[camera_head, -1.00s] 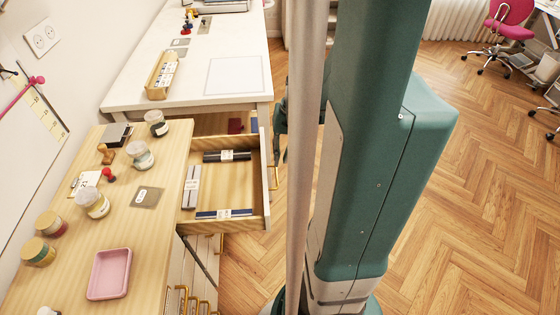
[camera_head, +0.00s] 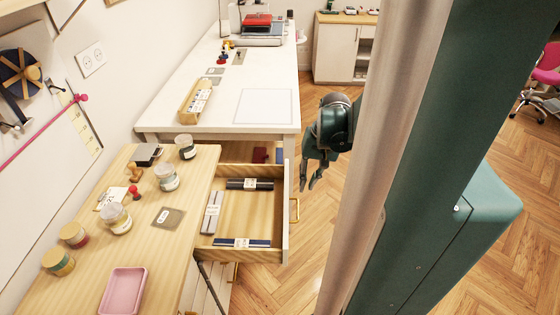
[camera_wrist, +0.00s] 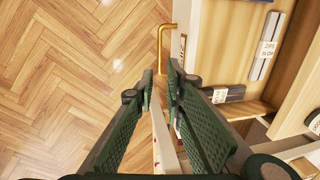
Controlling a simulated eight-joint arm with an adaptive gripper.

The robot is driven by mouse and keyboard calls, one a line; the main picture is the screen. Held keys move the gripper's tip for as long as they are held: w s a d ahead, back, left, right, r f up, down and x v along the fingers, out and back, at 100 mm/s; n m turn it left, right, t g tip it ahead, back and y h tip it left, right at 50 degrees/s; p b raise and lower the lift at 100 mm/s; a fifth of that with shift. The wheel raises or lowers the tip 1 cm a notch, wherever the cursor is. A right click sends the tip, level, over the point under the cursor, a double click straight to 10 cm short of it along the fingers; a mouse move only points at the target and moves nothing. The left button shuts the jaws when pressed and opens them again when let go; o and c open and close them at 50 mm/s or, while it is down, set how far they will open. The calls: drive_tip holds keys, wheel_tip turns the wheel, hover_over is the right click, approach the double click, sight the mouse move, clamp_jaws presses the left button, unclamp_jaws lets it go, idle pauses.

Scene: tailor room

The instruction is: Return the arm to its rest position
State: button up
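My gripper (camera_head: 310,186) hangs over the floor just right of the open wooden drawer in the head view. Its fingers point down and stand apart, with nothing held between them. In the wrist view my gripper (camera_wrist: 161,72) shows two green fingers with a gap, and the drawer's front edge (camera_wrist: 165,145) shows below that gap. The brass drawer handle (camera_wrist: 160,42) lies beyond the fingertips; I cannot tell any contact. The drawer (camera_head: 286,225) is pulled out and holds dark, grey and blue zip packs. Part of my arm is hidden behind my column.
The wooden counter (camera_head: 190,230) at left carries jars, stamps and a pink tray (camera_head: 124,290). A white table (camera_head: 230,110) with a zip box (camera_head: 194,105) stands behind the drawer. Open parquet floor (camera_head: 300,265) lies right of the drawer.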

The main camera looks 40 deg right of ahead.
drive_tip(key=shift+a, duration=0.1)
drive_tip(key=a+r+n+t, duration=0.2)
drive_tip(key=a+r, duration=0.3)
drive_tip(key=a, duration=0.6)
drive_tip(key=w+a+r+n+t+h, duration=0.1)
drive_tip(key=a+r+n, duration=0.3)
drive_tip(key=a, duration=0.7)
drive_tip(key=w+a+r+n+t, duration=0.1)
drive_tip(key=a+r+n+t, duration=0.1)
drive_tip(key=a+r, duration=0.4)
drive_tip(key=a+n, duration=0.1)
drive_tip(key=a, duration=0.4)
drive_tip(key=shift+t, duration=0.4)
